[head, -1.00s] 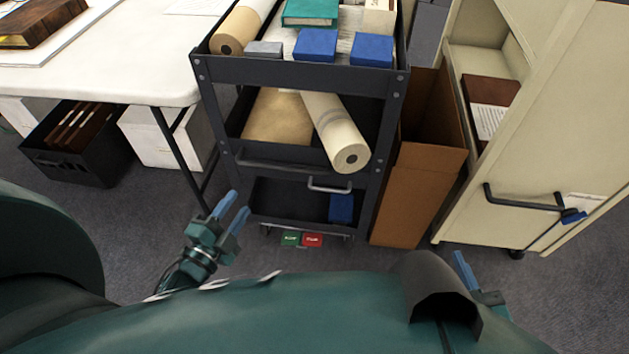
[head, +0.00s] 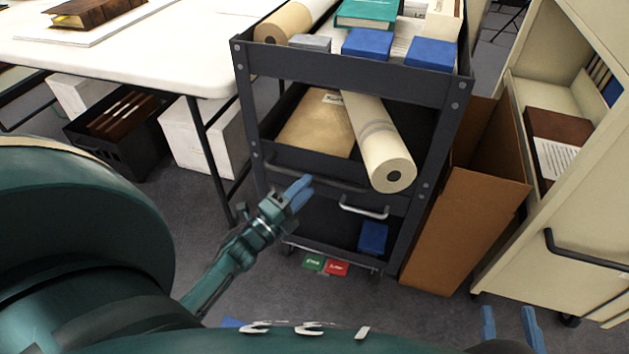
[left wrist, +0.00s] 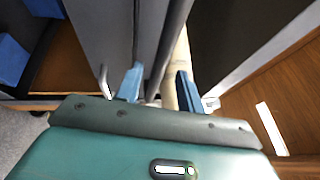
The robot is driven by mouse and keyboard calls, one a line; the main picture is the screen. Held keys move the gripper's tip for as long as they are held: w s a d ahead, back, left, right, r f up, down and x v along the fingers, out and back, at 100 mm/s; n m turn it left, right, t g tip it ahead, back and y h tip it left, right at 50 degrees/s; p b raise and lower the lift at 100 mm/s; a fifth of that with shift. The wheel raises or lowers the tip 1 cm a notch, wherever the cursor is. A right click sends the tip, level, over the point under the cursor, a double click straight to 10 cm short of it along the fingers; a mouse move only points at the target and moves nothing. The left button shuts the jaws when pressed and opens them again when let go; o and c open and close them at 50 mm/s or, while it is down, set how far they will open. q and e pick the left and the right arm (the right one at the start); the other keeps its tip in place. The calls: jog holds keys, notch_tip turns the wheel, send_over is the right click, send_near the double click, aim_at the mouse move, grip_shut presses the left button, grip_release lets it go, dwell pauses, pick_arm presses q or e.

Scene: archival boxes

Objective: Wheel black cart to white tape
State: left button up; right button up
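The black cart (head: 350,68) stands upright in the middle of the head view, with loaded shelves and a dark handle bar (head: 335,182) across its near side. My left gripper (head: 301,189) is at the left part of that bar. In the left wrist view its blue fingers (left wrist: 158,88) are apart, with a dark bar (left wrist: 171,48) running between them; I cannot tell whether they touch it. My right gripper (head: 512,325) is open and empty at the bottom right, away from the cart.
A white table (head: 165,62) stands close at the cart's left, with a dark crate (head: 112,152) below. A brown open box (head: 465,225) and a cream cabinet (head: 570,205) stand at its right. Green (head: 313,262) and red (head: 337,267) pedals sit at the cart's base.

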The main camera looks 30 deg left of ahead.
pick_arm(q)
jog(key=shift+x, duration=1.95)
jog(key=shift+c, duration=0.4)
grip_shut()
